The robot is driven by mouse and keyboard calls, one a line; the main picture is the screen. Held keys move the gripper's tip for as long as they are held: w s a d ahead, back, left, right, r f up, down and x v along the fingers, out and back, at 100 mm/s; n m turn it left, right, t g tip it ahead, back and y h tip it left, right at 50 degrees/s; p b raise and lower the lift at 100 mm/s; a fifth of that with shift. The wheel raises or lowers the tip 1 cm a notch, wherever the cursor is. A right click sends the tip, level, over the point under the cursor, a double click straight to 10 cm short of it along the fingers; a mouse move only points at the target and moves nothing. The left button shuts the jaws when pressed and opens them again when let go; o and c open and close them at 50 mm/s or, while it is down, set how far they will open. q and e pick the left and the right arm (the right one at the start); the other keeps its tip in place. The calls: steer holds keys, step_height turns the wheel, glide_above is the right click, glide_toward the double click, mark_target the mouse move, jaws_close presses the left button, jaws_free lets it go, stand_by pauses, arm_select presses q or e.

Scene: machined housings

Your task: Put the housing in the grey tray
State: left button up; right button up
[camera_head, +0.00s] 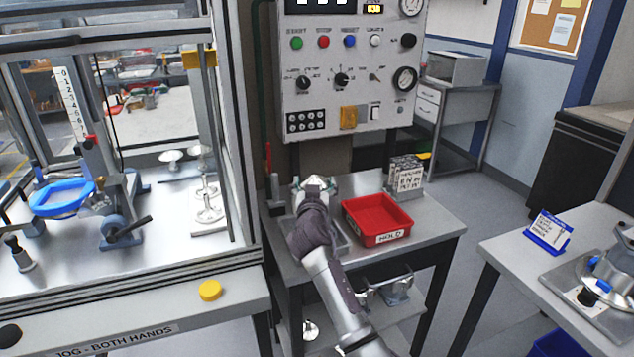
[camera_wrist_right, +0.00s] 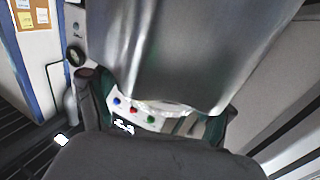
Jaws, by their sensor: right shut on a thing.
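My right gripper (camera_head: 315,188) reaches over the small metal table, seen from behind its arm. It is shut on a silver metal housing (camera_head: 313,182), mostly hidden by my wrist. In the right wrist view the housing (camera_wrist_right: 190,50) fills the upper middle as a large smooth metal body, between the dark green fingers of the gripper (camera_wrist_right: 165,115). A grey tray (camera_head: 342,242) shows in part beside my forearm, left of the red tray; my arm hides most of it. I cannot tell the housing's height above it. My left gripper is not in view.
A red tray (camera_head: 378,219) labelled HOLD stands right of my arm. A lettered block (camera_head: 405,174) stands behind it. A control panel (camera_head: 347,70) rises at the back. A glazed machine enclosure (camera_head: 243,130) stands close on the left. The table's right front is clear.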

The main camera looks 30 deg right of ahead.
steer(key=shift+f, duration=1.55)
steer(key=o, duration=1.7)
steer(key=shift+s+f, duration=0.1)
steer(key=shift+f, duration=0.1)
steer(key=shift+s+a, duration=0.1)
steer(key=shift+r, duration=0.1)
